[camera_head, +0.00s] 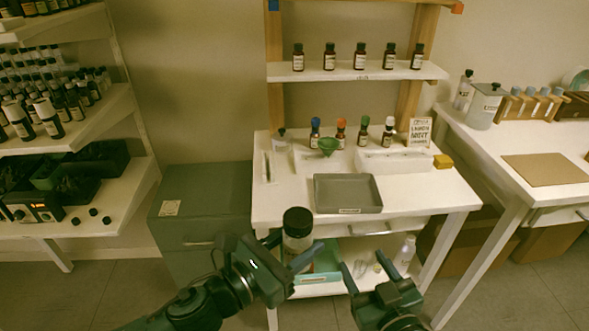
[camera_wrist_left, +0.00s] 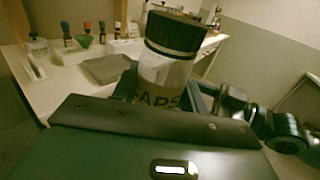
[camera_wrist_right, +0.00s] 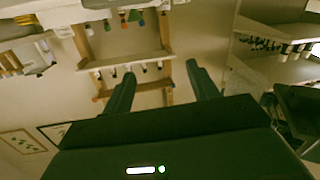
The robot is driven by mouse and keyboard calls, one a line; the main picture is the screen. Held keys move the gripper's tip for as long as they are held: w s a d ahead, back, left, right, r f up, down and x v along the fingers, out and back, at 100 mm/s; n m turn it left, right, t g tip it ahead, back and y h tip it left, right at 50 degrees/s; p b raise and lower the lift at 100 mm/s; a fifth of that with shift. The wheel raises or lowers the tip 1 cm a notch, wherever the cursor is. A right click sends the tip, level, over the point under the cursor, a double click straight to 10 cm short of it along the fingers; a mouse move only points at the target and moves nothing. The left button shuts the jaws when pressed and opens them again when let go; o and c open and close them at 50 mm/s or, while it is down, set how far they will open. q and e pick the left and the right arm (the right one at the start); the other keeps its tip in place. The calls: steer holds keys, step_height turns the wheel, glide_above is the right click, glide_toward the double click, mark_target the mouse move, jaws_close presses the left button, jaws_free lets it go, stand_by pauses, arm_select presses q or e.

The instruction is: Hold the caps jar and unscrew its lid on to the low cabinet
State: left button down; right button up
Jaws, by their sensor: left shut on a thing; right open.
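The caps jar (camera_head: 298,241) is a clear jar with a dark ribbed lid (camera_head: 297,221), held upright in front of the white table. It also shows close up in the left wrist view (camera_wrist_left: 160,82), with its lid (camera_wrist_left: 177,33) on and part of a label reading "APS". My left gripper (camera_head: 290,257) is shut on the jar's body below the lid. My right gripper (camera_head: 362,272) is open and empty, to the right of the jar and apart from it. In the right wrist view its two fingers (camera_wrist_right: 163,88) are spread with nothing between them. The low grey-green cabinet (camera_head: 200,205) stands left of the table.
The cabinet top looks mostly clear apart from a paper label (camera_head: 171,208). The white table (camera_head: 420,196) bears a grey tray (camera_head: 348,194), a green funnel (camera_head: 328,146) and several bottles. A shelf (camera_head: 110,110) stands left, another table (camera_head: 510,140) right.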

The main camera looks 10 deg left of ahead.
steer(key=w+a+r+n+y, duration=0.2)
steer(key=a+r+n+y, duration=0.35)
steer(key=r, duration=0.55)
steer(key=w+a+r+n+y, duration=0.2)
steer(key=a+r+n+y, duration=0.4)
steer(key=r, duration=0.6)
steer(key=s+a+r+n+g+y, duration=0.7)
steer(key=n+g, duration=0.6)
steer(key=g, duration=0.2)
steer(key=s+a+n+g+h, duration=0.45)
steer(key=n+g, duration=0.25)
steer(key=g, duration=0.2)
steer(key=n+t+h, duration=0.1)
steer(key=t+h, duration=0.7)
steer(key=h, duration=1.3)
glide_above(295, 217)
step_height(295, 217, down, 7)
steer(key=shift+r, duration=0.1)
steer(key=shift+f, duration=3.9)
